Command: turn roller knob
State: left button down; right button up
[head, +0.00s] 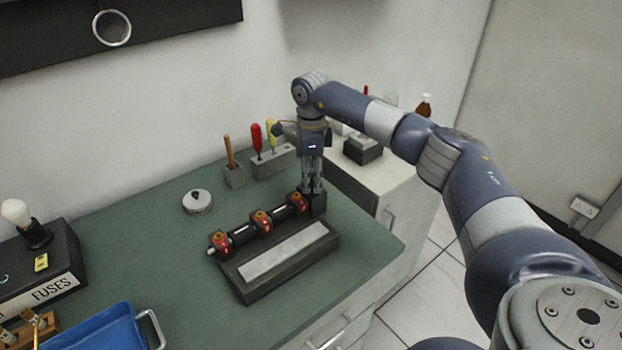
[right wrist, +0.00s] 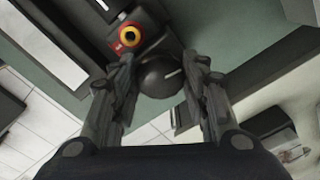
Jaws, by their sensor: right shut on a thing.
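The roller device (head: 275,268) is a dark base with a pale plate, standing on the green bench top. Its black roller with red and brass mounts (head: 263,222) runs along the back. My right gripper (head: 313,190) points down at the right end of the roller. In the right wrist view, the dark round knob (right wrist: 160,76) with a pale mark sits between the fingers of my right gripper (right wrist: 160,85), which is shut on it. A red mount with a yellow ring (right wrist: 129,36) shows just beyond the knob. My left gripper is not in view.
A tool rack with red and yellow handles (head: 272,160) and a small block with a wooden handle (head: 234,178) stand behind the roller. A round grey tin (head: 197,201) is to the left. A fuse box (head: 42,275) and blue tray (head: 100,330) are at the far left.

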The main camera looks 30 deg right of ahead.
aim_at(312, 179)
jog(key=shift+n, duration=0.6)
jog(key=shift+r+n, duration=0.1)
jog(key=shift+n, duration=0.2)
jog(key=o, duration=1)
jog(key=shift+o, duration=0.2)
notch_tip(312, 179, up, 12)
